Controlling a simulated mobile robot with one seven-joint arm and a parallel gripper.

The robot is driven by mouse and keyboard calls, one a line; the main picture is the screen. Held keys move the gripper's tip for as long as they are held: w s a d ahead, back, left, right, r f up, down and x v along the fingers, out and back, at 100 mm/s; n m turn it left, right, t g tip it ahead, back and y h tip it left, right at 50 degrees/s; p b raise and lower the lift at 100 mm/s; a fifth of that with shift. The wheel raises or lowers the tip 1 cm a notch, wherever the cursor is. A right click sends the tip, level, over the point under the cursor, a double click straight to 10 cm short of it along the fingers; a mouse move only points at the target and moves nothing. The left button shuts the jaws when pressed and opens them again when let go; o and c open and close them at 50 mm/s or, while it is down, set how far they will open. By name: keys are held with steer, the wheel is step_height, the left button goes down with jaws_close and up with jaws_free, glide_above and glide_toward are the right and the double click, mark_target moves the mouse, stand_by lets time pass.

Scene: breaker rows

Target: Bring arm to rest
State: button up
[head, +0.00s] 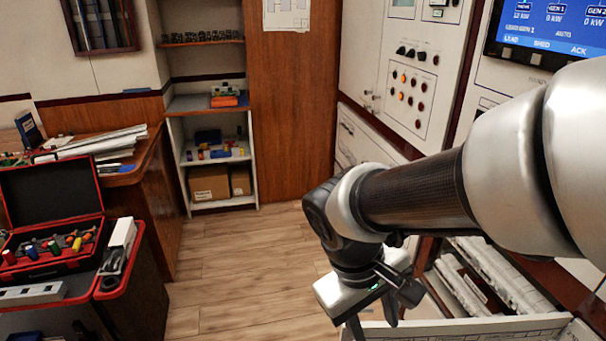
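My arm reaches in from the right edge and bends down at its wrist. My gripper (374,322) hangs below the wrist, pointing down, in front of the open lower part of the panel wall. Its two dark fingers look apart, with nothing seen between them. The fingertips are close to the bottom edge of the view, so their lower ends are hard to make out.
Below right, a light-coloured panel edge (480,327) and breaker rows (472,280) lie close to my gripper. The control cabinet (408,85) stands behind. A red-edged toolbox (50,190) and wooden desk (150,165) are left. The wooden floor (250,265) between is clear.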

step_height(320, 180, up, 24)
steer(key=d+m+t+y+p, duration=0.2)
steer(key=m+t+p, duration=0.3)
steer(key=p, duration=0.8)
steer(key=shift+s+d+r+y+p, duration=0.3)
steer(key=shift+s+y+p, duration=0.1)
steer(key=shift+y, duration=0.2)
steer(key=shift+f, duration=0.1)
steer(key=shift+c, duration=1)
steer(key=shift+w+m, duration=0.2)
steer(key=shift+m, duration=0.1)
